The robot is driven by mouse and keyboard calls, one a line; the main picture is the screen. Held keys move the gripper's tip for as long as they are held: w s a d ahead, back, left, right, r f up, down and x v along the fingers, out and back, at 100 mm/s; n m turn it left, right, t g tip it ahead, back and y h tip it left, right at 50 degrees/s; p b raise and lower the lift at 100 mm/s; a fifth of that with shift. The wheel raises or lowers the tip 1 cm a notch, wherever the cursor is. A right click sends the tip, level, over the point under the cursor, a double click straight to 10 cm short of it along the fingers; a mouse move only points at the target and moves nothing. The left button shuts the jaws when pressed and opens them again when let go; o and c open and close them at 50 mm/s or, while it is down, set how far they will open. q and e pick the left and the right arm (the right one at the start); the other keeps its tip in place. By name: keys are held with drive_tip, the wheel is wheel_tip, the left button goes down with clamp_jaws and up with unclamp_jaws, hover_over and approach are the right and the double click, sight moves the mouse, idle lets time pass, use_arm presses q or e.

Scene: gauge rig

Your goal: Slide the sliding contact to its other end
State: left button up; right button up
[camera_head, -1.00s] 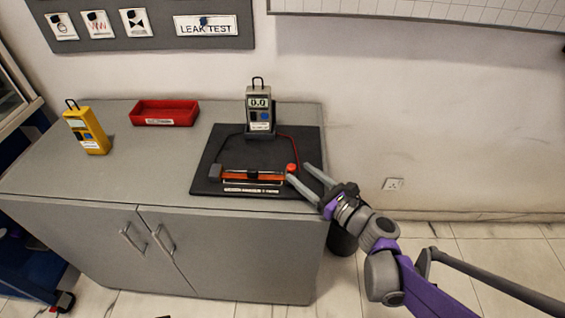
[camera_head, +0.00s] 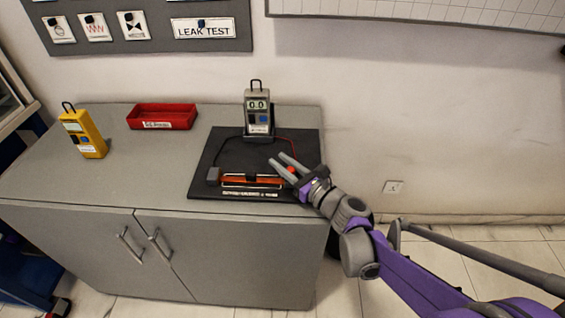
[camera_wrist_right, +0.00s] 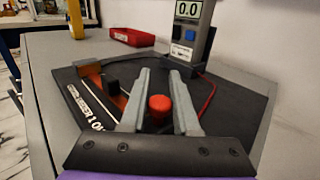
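The slide rig is an orange bar (camera_head: 238,180) with a pale rail along its front, lying on a black board (camera_head: 228,145). A red round knob (camera_head: 291,169) is at its right end and also shows in the right wrist view (camera_wrist_right: 160,108). My right gripper (camera_head: 278,157) is open. In the right wrist view its fingers (camera_wrist_right: 160,72) lie either side of the knob, with gaps visible. My left gripper is not in view.
A grey meter (camera_head: 257,108) reading 0.0 stands in a holder at the board's back. A red tray (camera_head: 162,116) and a yellow meter (camera_head: 83,134) stand farther left on the grey cabinet top (camera_head: 130,170). The counter between them and the board is clear.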

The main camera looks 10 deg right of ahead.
clamp_jaws()
idle(1.0)
